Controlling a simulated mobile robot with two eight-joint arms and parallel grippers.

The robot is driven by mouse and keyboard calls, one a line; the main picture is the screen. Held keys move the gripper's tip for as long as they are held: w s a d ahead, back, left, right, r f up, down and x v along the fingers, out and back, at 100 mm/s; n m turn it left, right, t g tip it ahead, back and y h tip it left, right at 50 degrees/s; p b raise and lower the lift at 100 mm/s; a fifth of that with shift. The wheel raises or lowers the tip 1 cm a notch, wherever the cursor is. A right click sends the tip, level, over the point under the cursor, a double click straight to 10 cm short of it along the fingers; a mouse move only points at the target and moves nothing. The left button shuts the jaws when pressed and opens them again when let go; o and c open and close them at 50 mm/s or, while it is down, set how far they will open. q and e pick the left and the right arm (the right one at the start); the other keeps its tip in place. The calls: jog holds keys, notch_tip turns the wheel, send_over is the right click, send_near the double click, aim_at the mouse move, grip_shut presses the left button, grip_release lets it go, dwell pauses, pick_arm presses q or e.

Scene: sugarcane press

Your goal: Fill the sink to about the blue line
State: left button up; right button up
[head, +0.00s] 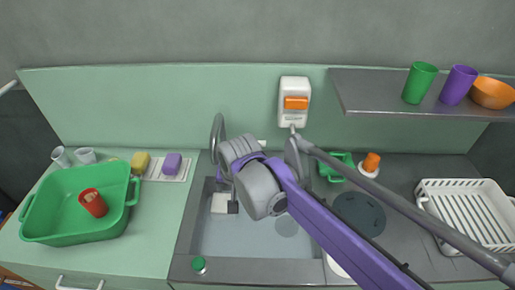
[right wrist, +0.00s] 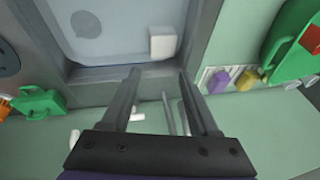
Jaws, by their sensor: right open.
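The sink (head: 240,238) is a grey basin in the middle of the counter, partly covered by my right arm. The grey faucet (head: 217,130) curves up at its back edge. A pale block (head: 219,203) shows in the basin, and also in the right wrist view (right wrist: 162,42). My left gripper is out of view.
A green tub (head: 70,232) with a red cup (head: 93,203) stands left. Yellow (head: 140,162) and purple (head: 172,164) sponges lie near the sink. A white dish rack (head: 465,205) is right. A shelf (head: 390,104) and white dispenser (head: 294,117) are above.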

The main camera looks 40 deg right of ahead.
jog(key=w+d+r+m+g, duration=0.1)
jog(key=w+d+r+m, duration=0.1)
jog(key=w+d+m, duration=0.4)
jog(key=m+g, duration=0.2)
jog(key=m, duration=0.9)
send_near(258, 142)
jog(key=f, duration=0.6)
jog(key=w+d+f, duration=0.1)
jog(key=f, duration=0.2)
grip_shut()
